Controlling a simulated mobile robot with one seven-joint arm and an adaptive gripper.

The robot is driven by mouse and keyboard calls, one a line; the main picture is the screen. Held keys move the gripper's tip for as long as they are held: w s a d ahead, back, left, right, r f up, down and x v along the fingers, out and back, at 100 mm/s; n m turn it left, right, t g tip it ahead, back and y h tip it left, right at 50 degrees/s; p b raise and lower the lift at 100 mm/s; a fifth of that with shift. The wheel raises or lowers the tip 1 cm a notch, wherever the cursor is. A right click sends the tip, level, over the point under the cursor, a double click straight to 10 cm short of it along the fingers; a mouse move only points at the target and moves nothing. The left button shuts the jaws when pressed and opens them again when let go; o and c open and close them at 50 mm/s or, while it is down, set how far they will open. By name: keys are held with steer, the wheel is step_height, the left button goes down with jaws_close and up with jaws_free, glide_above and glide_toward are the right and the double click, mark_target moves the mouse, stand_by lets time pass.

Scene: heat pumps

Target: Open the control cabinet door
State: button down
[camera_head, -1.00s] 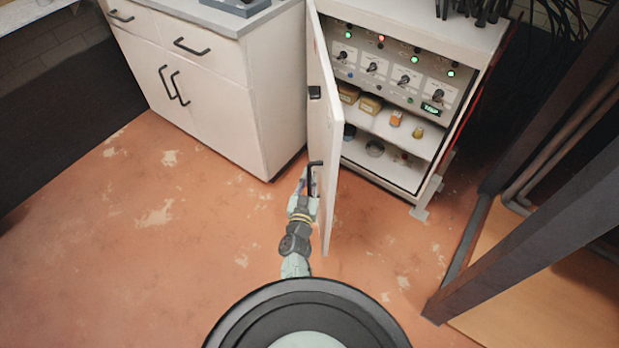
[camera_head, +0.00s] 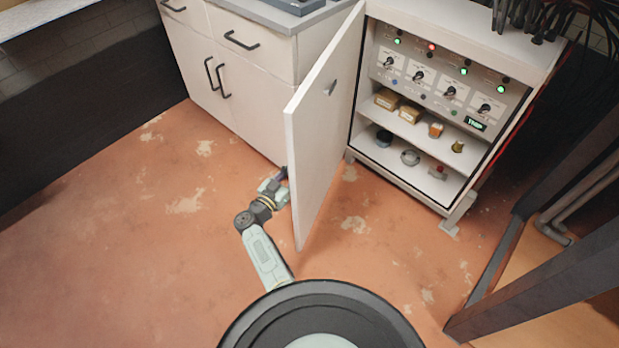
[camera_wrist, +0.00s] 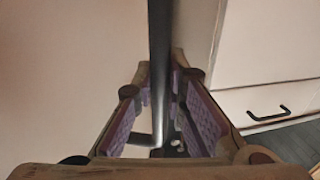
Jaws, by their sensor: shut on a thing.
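The control cabinet (camera_head: 450,165) stands at the upper right in the head view, its inside showing. Its white door (camera_head: 318,135) is swung wide open to the left, with its inner face toward me. My gripper (camera_head: 283,183) is at the outer side of the door, low and near its free edge, and partly hidden by the door. In the wrist view the dark bar handle (camera_wrist: 160,70) runs upright between the purple-padded fingers (camera_wrist: 158,115) of my gripper, which is shut on it. The door's outer face (camera_wrist: 70,70) fills the left of that view.
A white drawer cabinet (camera_head: 235,90) with black handles stands just left of the door. Inside the control cabinet are knobs, lights and shelves with small boxes and jars. A dark frame (camera_head: 550,270) stands at the right. The floor (camera_head: 130,260) at the left is clear.

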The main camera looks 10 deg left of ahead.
steer(key=w+a+m+g+h+b, duration=0.3)
steer(key=w+a+b, duration=0.3)
steer(key=a+b, duration=0.4)
steer(key=shift+a+h+b, duration=0.2)
steer(key=shift+h+b, duration=0.3)
steer(key=shift+b, duration=1.3)
steer(key=shift+s+a, duration=0.1)
steer(key=shift+a, duration=0.05)
steer(key=c, duration=1.9)
jaws_free()
steer(key=shift+s+a, duration=0.1)
steer(key=shift+a, duration=0.05)
steer(key=v, duration=1.2)
